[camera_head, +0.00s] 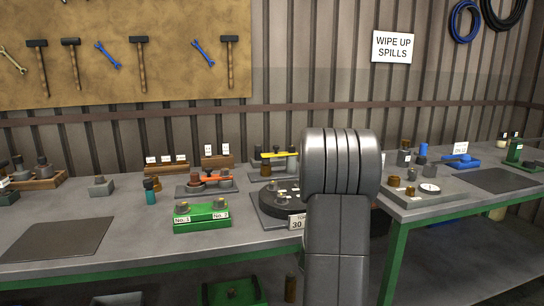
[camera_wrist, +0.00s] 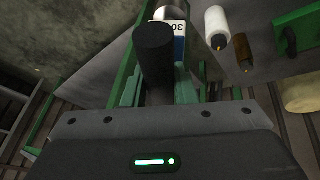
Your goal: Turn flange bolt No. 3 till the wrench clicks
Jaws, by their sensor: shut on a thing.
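A dark round flange (camera_head: 283,203) with small bolts on top sits on a grey plate at the middle of the bench in the head view. My arm hides its right side, and I cannot read which bolt is No. 3. A sign reading "TO… 30" (camera_head: 297,222) stands at its front edge, partly covered. In the wrist view my gripper (camera_wrist: 157,88) is shut on a thick black cylinder, which looks like the wrench handle (camera_wrist: 154,52). A white and blue label with "30" shows just behind it. The wrench's head and any bolt under it are hidden.
A green block (camera_head: 202,217) marked "No. 1" and "No. 2" stands left of the flange. An orange tool (camera_head: 207,178) lies on a plate behind it. A grey fixture with a dial (camera_head: 428,188) is at the right. A dark mat (camera_head: 57,240) lies clear at the left.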

